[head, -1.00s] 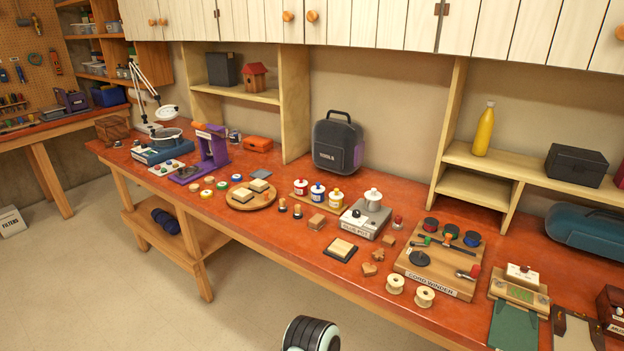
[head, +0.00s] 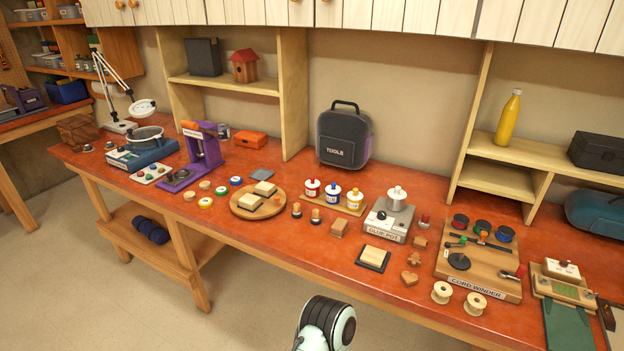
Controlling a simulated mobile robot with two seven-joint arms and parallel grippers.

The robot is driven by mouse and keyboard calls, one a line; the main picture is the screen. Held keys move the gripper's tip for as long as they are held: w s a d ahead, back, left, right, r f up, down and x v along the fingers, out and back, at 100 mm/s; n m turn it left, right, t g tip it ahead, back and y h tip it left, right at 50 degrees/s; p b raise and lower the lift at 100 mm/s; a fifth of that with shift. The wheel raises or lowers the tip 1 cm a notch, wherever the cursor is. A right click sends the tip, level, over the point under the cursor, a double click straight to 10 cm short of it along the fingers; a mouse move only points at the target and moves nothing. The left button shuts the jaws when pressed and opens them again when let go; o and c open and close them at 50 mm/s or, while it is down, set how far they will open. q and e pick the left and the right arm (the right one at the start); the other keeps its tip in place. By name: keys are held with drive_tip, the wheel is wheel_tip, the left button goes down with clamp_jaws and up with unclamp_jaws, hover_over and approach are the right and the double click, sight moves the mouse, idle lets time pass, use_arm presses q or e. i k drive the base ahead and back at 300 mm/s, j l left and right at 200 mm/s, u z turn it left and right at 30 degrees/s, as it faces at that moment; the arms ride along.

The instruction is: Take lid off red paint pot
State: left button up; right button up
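The red paint pot (head: 312,189) is a small white pot with a red band and a red-and-white top. It stands upright at the left end of a small wooden tray (head: 344,208) on the red workbench. A blue pot (head: 332,194) and a yellow pot (head: 353,199) stand beside it on the same tray. The pots look closed at this size. Part of one of my arms shows at the bottom edge, in front of the bench. Neither gripper's fingers are in view.
A round wooden board (head: 238,208) with blocks lies left of the pots. Small stamps (head: 316,216) stand in front of them. The glue pot (head: 391,218) is close on the right, and a tools case (head: 343,138) stands behind. The floor in front is clear.

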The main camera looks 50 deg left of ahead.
sight(312, 182)
drive_tip(key=k+j, duration=0.1)
drive_tip(key=j, duration=0.3)
drive_tip(key=k+j+z, duration=0.1)
drive_tip(key=j, duration=0.35)
drive_tip(key=k+j, duration=0.15)
drive_tip(key=j, duration=0.25)
drive_tip(key=k+j, duration=0.1)
drive_tip(key=j, duration=0.3)
drive_tip(key=k+j+z, duration=0.1)
drive_tip(key=j, duration=0.3)
